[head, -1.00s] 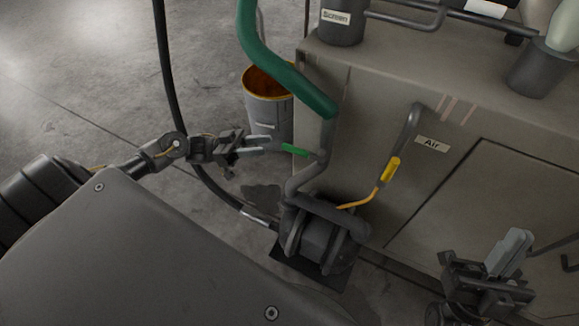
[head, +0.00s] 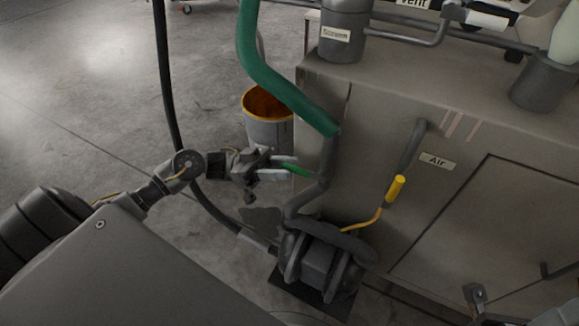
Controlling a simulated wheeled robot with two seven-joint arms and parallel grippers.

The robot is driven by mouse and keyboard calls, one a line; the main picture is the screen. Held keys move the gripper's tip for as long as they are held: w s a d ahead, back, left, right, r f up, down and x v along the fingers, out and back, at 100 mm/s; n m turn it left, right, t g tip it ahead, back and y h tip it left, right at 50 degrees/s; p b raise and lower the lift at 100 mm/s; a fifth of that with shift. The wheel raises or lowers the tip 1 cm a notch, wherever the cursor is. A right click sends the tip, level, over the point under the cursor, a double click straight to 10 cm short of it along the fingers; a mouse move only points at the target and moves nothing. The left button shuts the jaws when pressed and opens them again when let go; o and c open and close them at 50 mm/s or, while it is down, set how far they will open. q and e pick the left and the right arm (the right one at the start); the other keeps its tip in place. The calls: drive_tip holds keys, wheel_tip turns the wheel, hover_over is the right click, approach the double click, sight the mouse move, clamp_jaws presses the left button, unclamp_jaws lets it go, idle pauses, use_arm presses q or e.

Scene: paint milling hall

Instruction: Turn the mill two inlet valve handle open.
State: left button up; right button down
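A green valve handle (head: 298,170) sticks out to the left from the grey pipe, below the green hose and above the pump. My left gripper (head: 284,167) reaches in from the left. Its pale fingers are apart, one on each side of the left end of the green handle; I see no clear grip on it. A yellow-gripped lever (head: 396,189) stands to the right, near the "Air" label (head: 438,160). No label naming mill two is readable. Only small parts of my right gripper (head: 480,296) show at the bottom right edge; its fingers are mostly cut off.
The green hose (head: 270,75) runs down to the pipe above the handle. A dark pump (head: 322,262) sits below. A yellow-rimmed bucket (head: 268,132) stands behind the gripper. The grey cabinet (head: 455,210) fills the right. A black hose (head: 165,90) passes behind my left arm.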

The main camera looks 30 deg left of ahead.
use_arm(q)
drive_tip(key=shift+x, duration=0.85)
drive_tip(key=shift+c, duration=0.4)
clamp_jaws()
